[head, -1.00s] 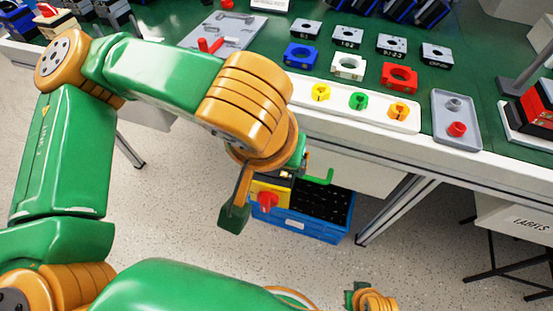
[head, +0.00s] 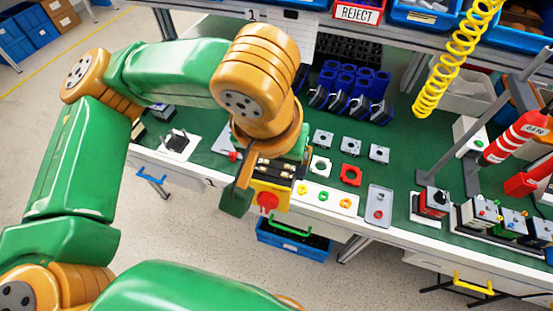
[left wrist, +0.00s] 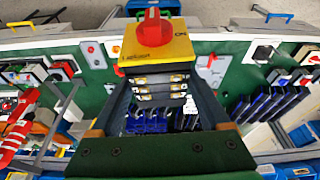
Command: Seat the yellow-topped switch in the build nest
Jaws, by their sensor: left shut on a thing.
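The yellow-topped switch (head: 280,197) has a yellow face, a red knob and a dark body with metal terminals. My left gripper (head: 262,190) is shut on it and holds it in the air in front of the bench's near edge. In the left wrist view the switch (left wrist: 156,50) sits between the two fingers of the left gripper (left wrist: 160,92), its yellow face and red knob turned outward. A pale plate with a black fixture (head: 178,145) lies on the bench at left; I cannot tell whether it is the build nest. My right gripper is not in view.
The green-topped bench (head: 400,165) carries a white tray of coloured collars (head: 325,197), a grey tray (head: 378,205) and several boxed switches (head: 432,203) at right. A blue bin (head: 292,245) stands below its front edge. A yellow coiled hose (head: 440,75) hangs at upper right.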

